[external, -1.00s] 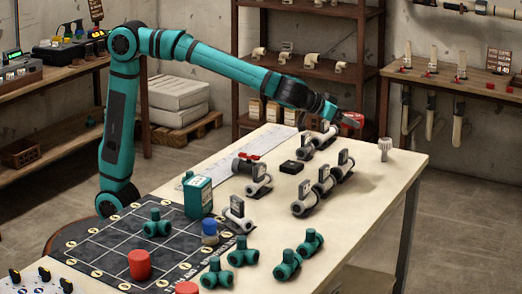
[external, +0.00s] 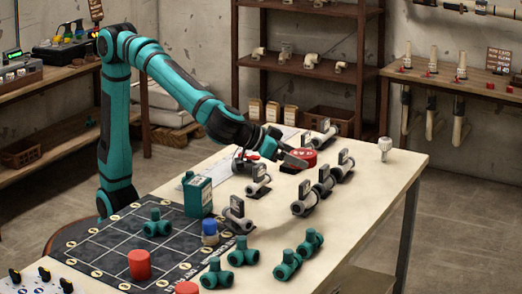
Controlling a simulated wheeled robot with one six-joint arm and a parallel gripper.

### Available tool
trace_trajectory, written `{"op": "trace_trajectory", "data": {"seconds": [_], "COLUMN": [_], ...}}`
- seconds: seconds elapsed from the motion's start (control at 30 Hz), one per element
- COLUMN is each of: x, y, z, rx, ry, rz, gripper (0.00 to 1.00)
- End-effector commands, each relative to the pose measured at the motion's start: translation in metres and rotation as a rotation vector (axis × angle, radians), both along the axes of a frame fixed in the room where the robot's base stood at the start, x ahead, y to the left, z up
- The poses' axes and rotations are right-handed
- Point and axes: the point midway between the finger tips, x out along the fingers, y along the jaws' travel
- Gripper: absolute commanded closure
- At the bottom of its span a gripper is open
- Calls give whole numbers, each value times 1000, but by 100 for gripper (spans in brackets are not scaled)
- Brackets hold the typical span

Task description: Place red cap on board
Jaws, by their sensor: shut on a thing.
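My gripper (external: 297,159) is shut on a red cap (external: 304,157) over the middle of the table, to the right of the red-handled valve. How far the cap is above the table is hard to tell. The board (external: 95,251) is a dark mat with a pale grid at the near left of the table. A red cylindrical cap (external: 139,265) stands on the board near its front. A green tee fitting (external: 157,223) also sits on the board. Another red cap (external: 187,288) is cut off by the bottom edge of the picture.
A green canister (external: 199,196) and a blue-and-white capped piece (external: 209,231) stand at the board's right side. Several green tees (external: 243,252) lie to its right. Several grey valve fittings (external: 325,180) stand around my gripper. A white fitting (external: 384,148) is near the far corner.

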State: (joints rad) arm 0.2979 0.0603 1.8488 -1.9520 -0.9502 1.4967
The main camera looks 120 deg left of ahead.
Motion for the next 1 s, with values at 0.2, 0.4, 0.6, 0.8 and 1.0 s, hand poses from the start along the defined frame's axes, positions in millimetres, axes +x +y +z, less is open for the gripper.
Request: {"op": "trace_trajectory", "data": {"seconds": [0.2, 0.4, 0.6, 0.8, 1.0], "x": [-24, -51, -83, -120, -161], "y": [-69, -126, -179, -228, -272], "z": [-5, -11, -17, -24, -32], "rx": [1, 1, 1, 1, 1], "ry": [0, 0, 0, 0, 0], "rz": [-40, -76, -111, -149, -190], "gripper": [54, 54, 54, 54, 54]}}
